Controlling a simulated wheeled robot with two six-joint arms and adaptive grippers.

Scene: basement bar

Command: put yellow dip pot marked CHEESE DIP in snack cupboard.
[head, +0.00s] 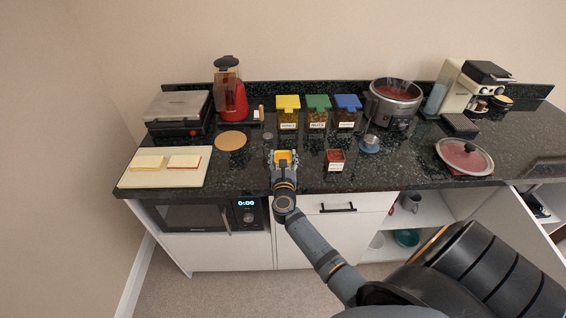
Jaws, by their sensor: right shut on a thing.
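A yellow dip pot (284,155) is between the fingers of my right gripper (284,160), at the front middle of the dark counter (310,175). The gripper is shut on it from the front. The fingers hide most of the pot, and I cannot read its label or tell whether it touches the counter. Below the counter at the right, an open cupboard (432,205) shows a dark mug and a teal bowl (406,237). No cupboard is legibly marked as the snack cupboard. My left gripper is out of view.
A red-filled pot (335,160) stands right of my gripper. A cabinet door (512,217) stands open at right.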

